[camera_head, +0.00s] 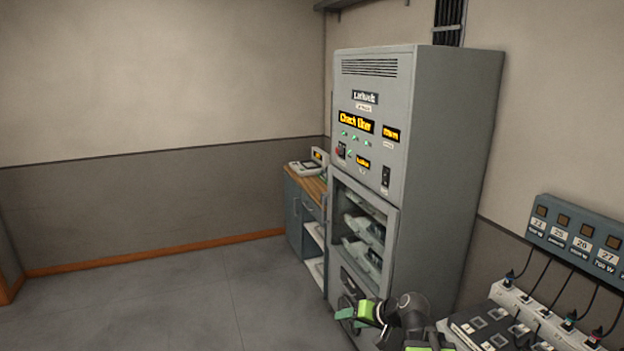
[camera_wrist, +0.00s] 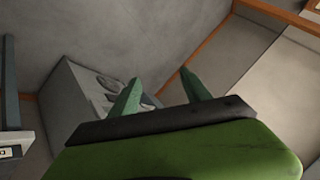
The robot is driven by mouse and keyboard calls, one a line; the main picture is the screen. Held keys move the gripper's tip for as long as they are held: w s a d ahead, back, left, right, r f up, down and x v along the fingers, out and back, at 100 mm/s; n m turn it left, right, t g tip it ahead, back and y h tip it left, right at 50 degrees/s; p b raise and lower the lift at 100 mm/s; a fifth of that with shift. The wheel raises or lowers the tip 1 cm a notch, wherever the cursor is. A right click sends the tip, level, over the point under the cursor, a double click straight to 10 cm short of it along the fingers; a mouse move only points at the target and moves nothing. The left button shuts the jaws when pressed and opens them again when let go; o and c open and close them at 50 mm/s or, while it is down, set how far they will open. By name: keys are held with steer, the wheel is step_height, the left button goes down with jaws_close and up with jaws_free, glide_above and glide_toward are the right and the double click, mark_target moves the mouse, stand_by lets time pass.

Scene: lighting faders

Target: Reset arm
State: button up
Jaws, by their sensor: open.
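My gripper (camera_wrist: 163,95) shows in the wrist view with its two green fingers spread apart and nothing between them. In the head view my gripper (camera_head: 347,312) is at the bottom, in front of the lower part of a tall grey cabinet, with my green and dark arm beside it. I cannot tell from the head view how far it is from the cabinet front.
The grey cabinet (camera_head: 455,130) has lit displays and an open-looking shelf bay. A low wooden-topped counter (camera_head: 296,214) stands behind it. At right are a wall panel (camera_head: 585,236) and a power strip (camera_head: 540,318) with cables. The floor at left is clear.

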steer(key=s+a+f+n+g+h, duration=0.2)
steer(key=s+a+f+g, duration=0.2)
steer(key=s+f, duration=0.25)
steer(key=s+d+f+g+h, duration=0.1)
steer(key=s+d+g+h, duration=0.2)
steer(key=s+d, duration=0.4)
steer(key=shift+d+f+m+h, duration=0.3)
steer(key=shift+d+m+h, duration=0.1)
steer(key=shift+d+h, duration=0.3)
steer(key=shift+d, duration=0.1)
steer(key=shift+c, duration=0.4)
